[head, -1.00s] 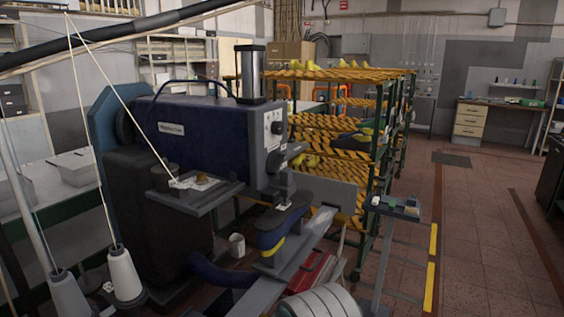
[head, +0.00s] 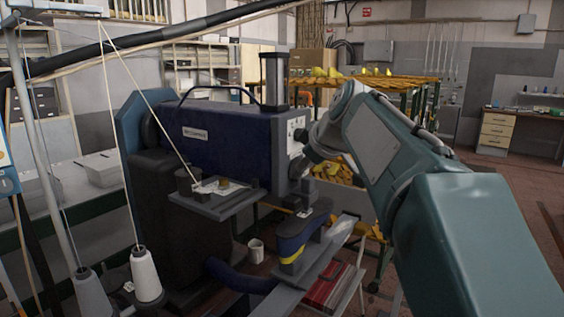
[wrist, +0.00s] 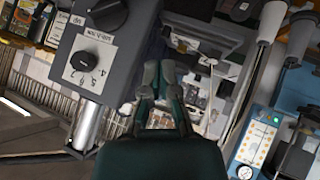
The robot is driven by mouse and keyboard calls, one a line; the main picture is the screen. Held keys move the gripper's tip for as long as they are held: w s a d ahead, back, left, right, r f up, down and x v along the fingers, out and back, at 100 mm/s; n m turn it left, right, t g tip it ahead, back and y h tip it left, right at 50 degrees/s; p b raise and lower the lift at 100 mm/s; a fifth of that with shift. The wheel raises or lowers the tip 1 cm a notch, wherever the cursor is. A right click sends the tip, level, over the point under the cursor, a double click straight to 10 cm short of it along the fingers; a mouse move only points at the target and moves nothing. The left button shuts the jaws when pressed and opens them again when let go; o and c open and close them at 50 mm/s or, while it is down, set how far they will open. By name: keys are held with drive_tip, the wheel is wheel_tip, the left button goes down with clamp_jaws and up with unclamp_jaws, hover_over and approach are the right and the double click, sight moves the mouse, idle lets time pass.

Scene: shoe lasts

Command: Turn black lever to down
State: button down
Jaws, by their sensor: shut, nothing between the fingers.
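The blue sewing machine's grey front panel (head: 297,128) carries small dark controls in the head view. In the wrist view this panel (wrist: 115,55) fills the upper left, tilted. It bears a black knob or lever (wrist: 105,12) at the top edge, partly cut off, with white labels beside it. Below it is a round black dial (wrist: 83,62) with numbers around it. My gripper (wrist: 158,70) is shut and empty, to the right of the panel and apart from the dial in the picture. In the head view my arm reaches from the right to the machine's front; its fingers cannot be made out there.
The blue machine body (head: 215,140) stands left of my arm. Thread cones (head: 146,275) stand at the lower left. A rack with yellow lasts (head: 375,77) is behind. Open floor lies at the right.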

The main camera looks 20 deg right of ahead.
drive_tip(key=w+d+r+n+t, duration=0.1)
drive_tip(key=w+d+r+n, duration=0.1)
drive_tip(key=w+d+r, duration=0.4)
drive_tip(key=x, duration=0.3)
drive_tip(key=s+f+x, duration=0.1)
drive_tip(key=x, duration=0.5)
drive_tip(key=shift+d+f, duration=0.2)
drive_tip(key=shift+f, duration=0.35)
drive_tip(key=f, duration=0.1)
drive_tip(key=w+d+f, duration=0.1)
drive_tip(key=shift+w+d+f, duration=0.2)
drive_tip(key=shift+w+f, duration=0.1)
drive_tip(key=shift+f, duration=0.1)
drive_tip(key=shift+w+d+f, duration=0.15)
drive_tip(key=shift+d+f, duration=0.15)
drive_tip(key=shift+f, duration=0.15)
drive_tip(key=shift+a, duration=0.2)
